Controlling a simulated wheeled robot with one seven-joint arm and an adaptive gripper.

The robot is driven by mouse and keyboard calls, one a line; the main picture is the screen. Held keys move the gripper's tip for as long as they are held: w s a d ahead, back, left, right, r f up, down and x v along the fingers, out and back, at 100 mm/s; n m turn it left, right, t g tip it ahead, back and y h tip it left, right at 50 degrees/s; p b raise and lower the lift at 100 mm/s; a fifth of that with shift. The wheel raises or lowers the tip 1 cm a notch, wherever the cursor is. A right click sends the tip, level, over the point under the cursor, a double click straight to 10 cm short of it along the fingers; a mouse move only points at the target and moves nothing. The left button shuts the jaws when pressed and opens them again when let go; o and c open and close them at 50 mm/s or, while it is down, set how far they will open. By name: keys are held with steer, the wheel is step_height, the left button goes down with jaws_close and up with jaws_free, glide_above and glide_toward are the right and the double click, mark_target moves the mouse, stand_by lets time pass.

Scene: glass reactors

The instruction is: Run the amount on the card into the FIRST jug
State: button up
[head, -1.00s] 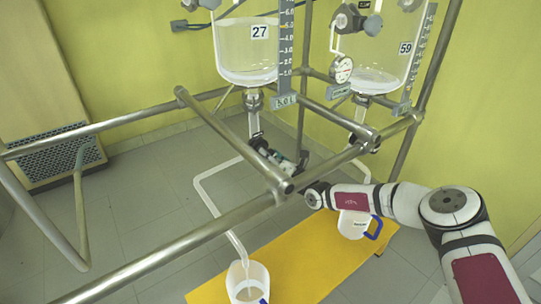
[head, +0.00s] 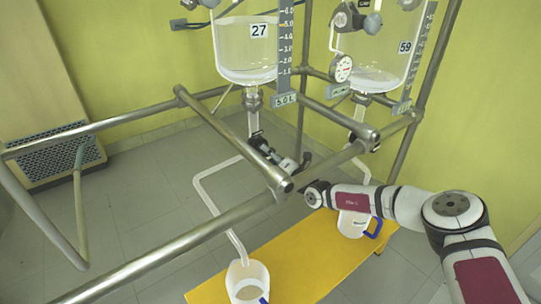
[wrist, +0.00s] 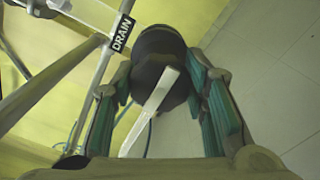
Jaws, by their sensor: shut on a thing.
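Glass reactor 27 (head: 246,55) hangs in the frame with clear liquid in its lower part, beside a scale (head: 285,45) and a plate reading 5.0 L (head: 285,99). A white drain pipe (head: 207,197) runs down to a clear jug (head: 247,275) with liquid in it. A second jug (head: 354,223) stands farther right; its label is too small to read. My gripper (head: 284,162) is at the valve below reactor 27, partly hidden by a rail. In the wrist view, its green-padded fingers (wrist: 165,98) are shut on the dark drain valve handle (wrist: 160,52), with a pale bar (wrist: 150,110) between them.
Reactor 59 (head: 375,70) hangs to the right with a round gauge (head: 342,68). A DRAIN label (wrist: 122,33) is by the valve.

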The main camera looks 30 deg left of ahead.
steer(key=o, duration=1.2)
steer(key=v, duration=1.2)
steer(key=shift+d, duration=0.1)
